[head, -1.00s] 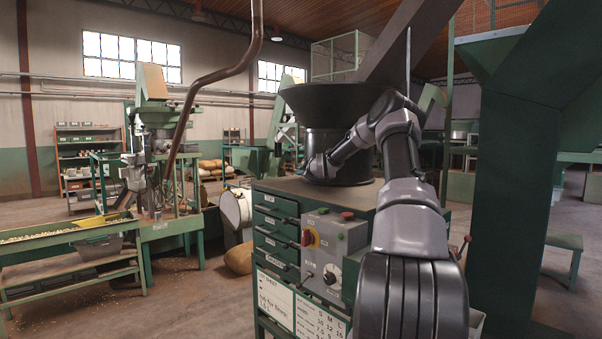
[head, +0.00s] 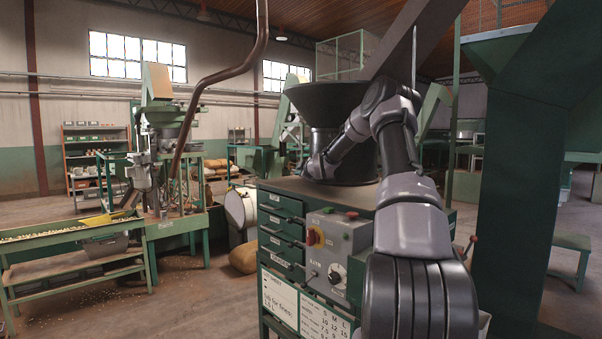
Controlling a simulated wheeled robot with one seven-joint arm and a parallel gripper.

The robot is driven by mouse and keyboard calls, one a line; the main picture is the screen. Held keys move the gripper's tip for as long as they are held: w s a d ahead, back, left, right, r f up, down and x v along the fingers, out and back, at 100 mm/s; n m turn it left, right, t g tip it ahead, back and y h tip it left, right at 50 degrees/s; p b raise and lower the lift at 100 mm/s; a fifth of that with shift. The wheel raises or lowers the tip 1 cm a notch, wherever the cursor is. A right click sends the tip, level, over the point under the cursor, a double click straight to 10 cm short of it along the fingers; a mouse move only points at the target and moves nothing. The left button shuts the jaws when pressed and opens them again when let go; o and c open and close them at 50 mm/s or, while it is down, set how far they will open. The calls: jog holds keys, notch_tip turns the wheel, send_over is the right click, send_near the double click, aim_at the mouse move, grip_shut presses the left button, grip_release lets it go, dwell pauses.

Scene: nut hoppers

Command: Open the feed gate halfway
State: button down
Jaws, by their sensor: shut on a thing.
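A black round hopper (head: 326,104) stands on the green machine cabinet (head: 330,192), with a wide dish top and a narrower body. My arm comes up from the bottom right, bends in front of the hopper and reaches down to the left. My gripper (head: 316,168) is at the hopper's lower front left, close against its body. It is small in the view and its fingers are not distinct. It is shut on a part at the hopper's base, which the hand hides. The feed gate itself and how far it stands open cannot be made out.
A grey control box (head: 333,250) with a red-and-yellow switch and a dial is on the cabinet front. A red-knobbed lever (head: 470,243) stands to the right. A large green chute (head: 520,180) blocks the right side. Open floor lies to the left.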

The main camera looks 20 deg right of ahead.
jog(key=c, duration=0.9)
grip_release()
jog(key=v, duration=1)
jog(key=shift+s, duration=0.4)
jog(key=s+a+r+m+g+h, duration=0.15)
jog(key=s+a+r+m, duration=0.35)
jog(key=s, duration=0.5)
jog(key=s+a+r+m+g, duration=0.2)
jog(key=s+a+r+g, duration=0.1)
jog(key=s+a, duration=0.5)
jog(key=s+a+m+g+y, duration=0.1)
jog(key=s+a+m, duration=0.2)
jog(key=s, duration=0.7)
jog(key=s+a+f+m+g+y, duration=0.1)
jog(key=s+a+m, duration=0.2)
jog(key=s, duration=0.7)
jog(key=s+a+m+g+y, duration=0.1)
jog(key=s+a+m+g, duration=0.1)
jog(key=s, duration=0.9)
jog(key=shift+a+f+m+y, duration=0.2)
jog(key=shift+a+m+y, duration=0.05)
jog(key=shift+a+m, duration=0.25)
